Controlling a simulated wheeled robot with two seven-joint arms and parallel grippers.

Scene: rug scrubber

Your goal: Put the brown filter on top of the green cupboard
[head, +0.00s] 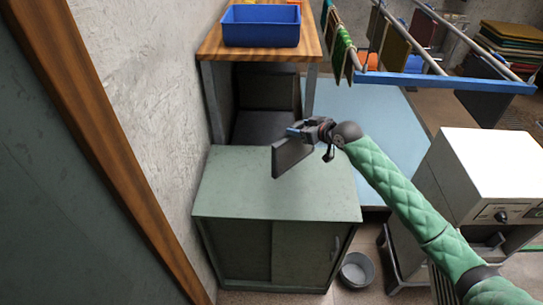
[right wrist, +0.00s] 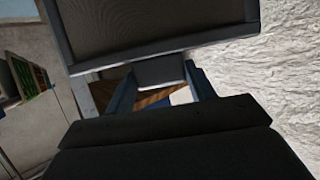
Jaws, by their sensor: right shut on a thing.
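The green cupboard (head: 275,200) stands against the wall in the middle of the head view, with a bare flat top and two front doors. My right gripper (head: 308,134) is over the back part of its top, shut on the filter (head: 292,157). The filter is a thin dark panel held tilted; I cannot tell if its lower edge touches the top. In the right wrist view the filter (right wrist: 160,28) shows a dark frame around brownish mesh, held between the fingers (right wrist: 160,82). My left gripper is out of view.
Behind the cupboard is a wooden table (head: 310,40) with a blue bin (head: 261,26). A rack with a blue bar (head: 440,82) is at the back right. A white machine (head: 490,165) stands right, and a grey bucket (head: 357,270) sits on the floor beside the cupboard.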

